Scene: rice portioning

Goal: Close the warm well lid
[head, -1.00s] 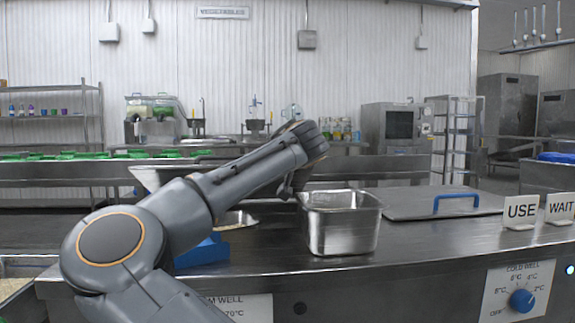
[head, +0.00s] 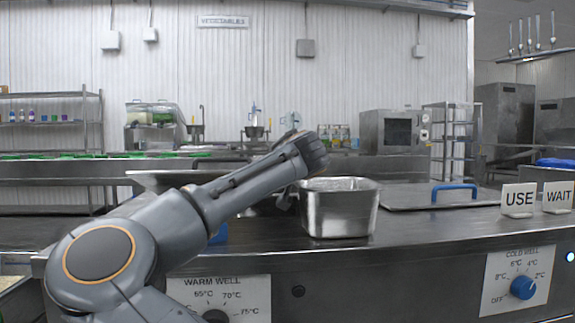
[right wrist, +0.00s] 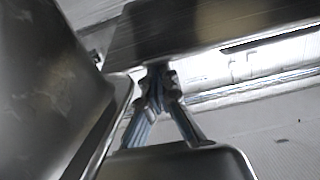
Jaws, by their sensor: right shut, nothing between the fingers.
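The warm well lid appears to be the pale steel sheet (head: 152,180) standing tilted behind my arm in the head view, largely covered by it. A blue piece (head: 219,235) shows low beside the arm. One arm of mine crosses the head view from the bottom to beside the steel pan (head: 340,212). Its hand is mostly hidden, with dark finger parts at the pan's left side. In the right wrist view my right gripper (right wrist: 157,90) is shut and empty, between close steel surfaces. I cannot tell if it touches any. My left gripper is not seen.
The warm well dial panel (head: 222,296) is on the counter front, partly behind my arm. A flat steel lid with a blue handle (head: 454,193) lies right of the pan. USE (head: 518,200) and WAIT (head: 558,197) signs stand at the right. The counter before the pan is clear.

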